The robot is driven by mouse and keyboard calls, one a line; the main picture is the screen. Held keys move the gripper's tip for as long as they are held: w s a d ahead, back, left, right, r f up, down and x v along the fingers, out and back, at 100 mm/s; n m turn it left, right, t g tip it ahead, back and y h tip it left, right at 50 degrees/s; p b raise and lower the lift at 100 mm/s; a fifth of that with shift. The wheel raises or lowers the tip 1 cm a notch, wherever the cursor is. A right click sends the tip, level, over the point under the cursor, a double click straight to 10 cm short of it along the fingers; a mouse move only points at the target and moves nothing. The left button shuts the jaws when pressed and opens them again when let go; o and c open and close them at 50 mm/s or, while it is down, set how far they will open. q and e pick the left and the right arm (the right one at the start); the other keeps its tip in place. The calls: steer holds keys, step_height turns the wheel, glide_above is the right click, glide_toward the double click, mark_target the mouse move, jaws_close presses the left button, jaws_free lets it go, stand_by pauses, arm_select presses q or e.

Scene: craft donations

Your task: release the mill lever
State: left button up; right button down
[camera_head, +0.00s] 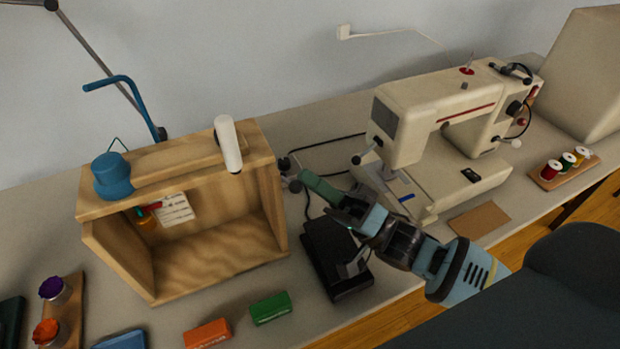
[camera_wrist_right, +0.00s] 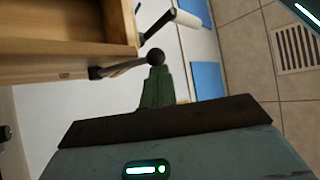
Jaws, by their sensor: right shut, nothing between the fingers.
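A short lever with a dark ball knob (camera_head: 295,186) sticks out from the right side of the open-fronted wooden box (camera_head: 265,160). In the right wrist view its dark rod and ball knob (camera_wrist_right: 156,57) lie just beyond my fingertips. My right gripper (camera_head: 312,182) has green fingers and reaches toward the box from the right. Its fingers (camera_wrist_right: 156,80) are shut together with nothing between them. The knob is at the tips, not between the fingers; I cannot tell whether they touch. My left gripper is not in view.
A white cylinder (camera_head: 228,143) and a blue round piece (camera_head: 112,175) sit on the box. A black pedal (camera_head: 335,262) lies below my right gripper. A cream sewing machine (camera_head: 430,110) stands at right. Green (camera_head: 270,307) and orange (camera_head: 207,332) blocks lie in front.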

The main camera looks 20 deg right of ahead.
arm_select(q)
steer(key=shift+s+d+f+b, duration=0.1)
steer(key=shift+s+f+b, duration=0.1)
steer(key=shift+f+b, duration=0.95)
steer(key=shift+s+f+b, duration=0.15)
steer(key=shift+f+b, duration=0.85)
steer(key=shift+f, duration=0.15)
arm_select(e)
steer(key=shift+s+f+n+g+y, duration=0.2)
steer(key=shift+f+n+g+y, duration=0.25)
steer(key=shift+f+n+y, duration=0.3)
steer(key=shift+s+f+n+g+y, duration=0.2)
steer(key=shift+f+n+g+y, duration=0.35)
steer(key=shift+n, duration=0.35)
steer(key=shift+s+f+n+g+y, duration=0.2)
steer(key=shift+f+n+g+y, duration=0.2)
steer(key=shift+f+n+y, duration=0.35)
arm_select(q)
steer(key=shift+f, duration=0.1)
arm_select(e)
steer(key=shift+f, duration=0.15)
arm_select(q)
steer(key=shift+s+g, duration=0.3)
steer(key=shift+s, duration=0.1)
